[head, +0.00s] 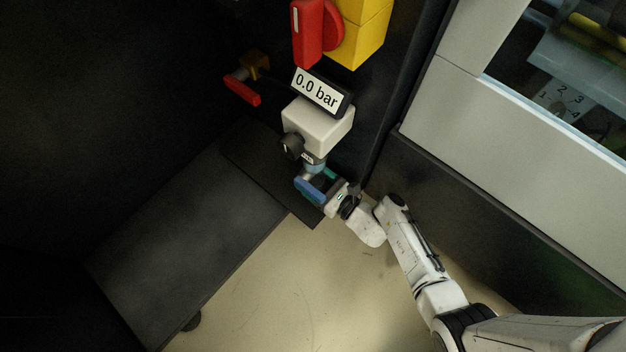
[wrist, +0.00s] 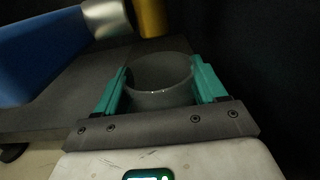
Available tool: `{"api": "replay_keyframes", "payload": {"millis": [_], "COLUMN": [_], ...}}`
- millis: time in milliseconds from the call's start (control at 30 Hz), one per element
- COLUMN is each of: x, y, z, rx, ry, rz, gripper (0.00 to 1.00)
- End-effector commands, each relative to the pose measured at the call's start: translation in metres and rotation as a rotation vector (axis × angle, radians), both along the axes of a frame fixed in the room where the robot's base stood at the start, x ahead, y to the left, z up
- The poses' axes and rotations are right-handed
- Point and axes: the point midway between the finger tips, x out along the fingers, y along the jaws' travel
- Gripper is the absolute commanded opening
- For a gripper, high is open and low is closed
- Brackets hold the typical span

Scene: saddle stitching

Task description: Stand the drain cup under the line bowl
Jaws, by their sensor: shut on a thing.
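The drain cup (wrist: 160,99) is a grey, round, open-topped cup, upright in the wrist view. My gripper (wrist: 163,78) is shut on it, with a teal finger on each side. In the head view my gripper (head: 324,184) is just below the white line unit, and the cup cannot be made out there. The line bowl (head: 314,166) shows as a small bluish-grey part under the white unit. In the wrist view a silver cylinder (wrist: 106,19) and a brass part (wrist: 151,17) are beyond the cup's rim. Whether the cup touches the surface below is unclear.
A long blue part (head: 310,189) is close on the left of my gripper. The white unit (head: 318,124) carries a "0.0 bar" display (head: 320,91). A red handle (head: 242,91) is at upper left. A dark platform (head: 190,235) is left, a grey machine wall right.

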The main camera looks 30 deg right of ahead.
Motion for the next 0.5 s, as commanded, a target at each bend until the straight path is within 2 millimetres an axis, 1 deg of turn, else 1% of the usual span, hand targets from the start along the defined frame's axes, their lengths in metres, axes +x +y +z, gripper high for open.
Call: {"api": "replay_keyframes", "payload": {"millis": [233, 367, 400, 500], "x": [0.0010, 0.0008, 0.0008, 0.0007], "y": [-0.0002, -0.0004, -0.0003, -0.0003], "z": [0.0007, -0.0035, -0.0018, -0.0018], "rx": [0.000, 0.000, 0.000, 0.000], "ry": [-0.003, -0.003, -0.003, -0.003], "rz": [0.000, 0.000, 0.000, 0.000], "gripper": [0.35, 0.35, 0.74, 0.84]}}
